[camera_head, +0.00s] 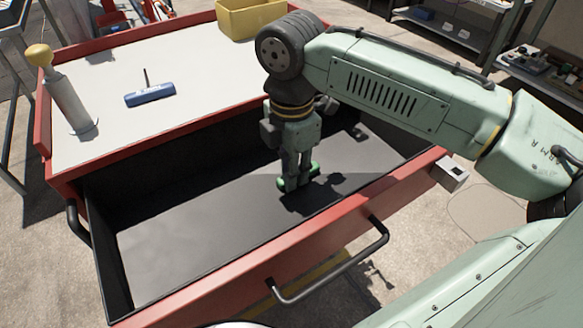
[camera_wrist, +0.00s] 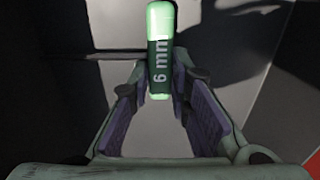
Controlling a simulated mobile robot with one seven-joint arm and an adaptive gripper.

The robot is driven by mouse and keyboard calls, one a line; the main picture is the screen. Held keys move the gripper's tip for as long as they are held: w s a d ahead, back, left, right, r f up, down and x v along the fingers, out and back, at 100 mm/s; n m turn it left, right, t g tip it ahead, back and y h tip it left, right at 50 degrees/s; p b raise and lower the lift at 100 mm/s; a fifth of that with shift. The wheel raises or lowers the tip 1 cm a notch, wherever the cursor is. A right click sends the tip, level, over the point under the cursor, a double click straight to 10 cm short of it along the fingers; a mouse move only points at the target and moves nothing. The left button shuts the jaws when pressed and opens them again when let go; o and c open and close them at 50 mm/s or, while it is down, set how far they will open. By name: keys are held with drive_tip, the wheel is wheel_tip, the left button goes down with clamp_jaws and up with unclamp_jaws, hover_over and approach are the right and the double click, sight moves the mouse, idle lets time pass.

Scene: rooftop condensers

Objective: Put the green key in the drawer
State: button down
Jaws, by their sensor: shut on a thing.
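The green key (camera_head: 285,184) is at the fingertips of my gripper (camera_head: 297,176), low inside the open drawer (camera_head: 190,250). My gripper points down and is shut on the key. In the wrist view the green key (camera_wrist: 160,50), marked "6 mm", shows between the two finger pads of my gripper (camera_wrist: 162,85). The drawer is black inside with a red front and a grey bar handle. The key is at or just above the drawer floor; I cannot tell if it touches.
The white cabinet top (camera_head: 190,75) behind the drawer holds a blue-handled tool (camera_head: 150,95), a grey cylinder with a yellow knob (camera_head: 68,95) and a yellow bin (camera_head: 250,17). The drawer floor is otherwise clear. Shelves (camera_head: 440,28) stand at the back right.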

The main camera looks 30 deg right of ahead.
drive_tip(key=c, duration=2)
unclamp_jaws()
drive_tip(key=shift+f, duration=0.15)
drive_tip(key=o, duration=0.5)
wheel_tip(320, 180, up, 12)
drive_tip(key=shift+r+p, duration=0.2)
drive_tip(key=shift+p, duration=0.25)
